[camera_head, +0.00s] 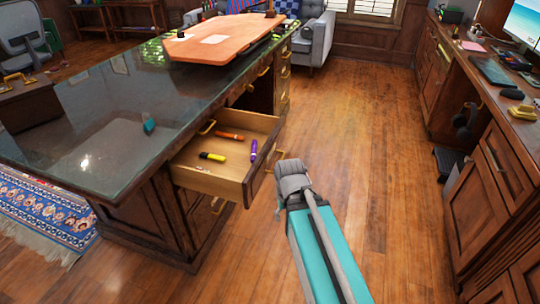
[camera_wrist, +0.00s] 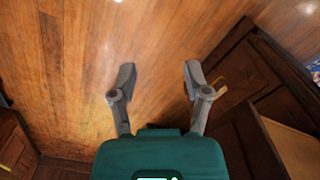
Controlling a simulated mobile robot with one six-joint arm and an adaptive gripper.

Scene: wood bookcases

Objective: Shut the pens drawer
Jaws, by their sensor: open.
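The pens drawer (camera_head: 236,181) is pulled out from the dark-topped wooden desk. Inside it lie an orange marker (camera_head: 230,136), a yellow marker (camera_head: 212,157) and a purple marker (camera_head: 254,150). My gripper (camera_head: 291,172) is outside the drawer, just right of its front panel. In the wrist view my gripper (camera_wrist: 158,75) is open, with nothing between its fingers. The drawer's inside (camera_wrist: 297,147) shows at the lower right there. A brass handle (camera_wrist: 220,86) is close beside the right finger; I cannot tell whether they touch.
The glossy desk top (camera_head: 110,115) extends above and left of the drawer. A wooden board (camera_head: 220,40) lies at its far end. Wooden cabinets (camera_head: 485,200) line the right side. The wood floor (camera_head: 370,150) between them is clear.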

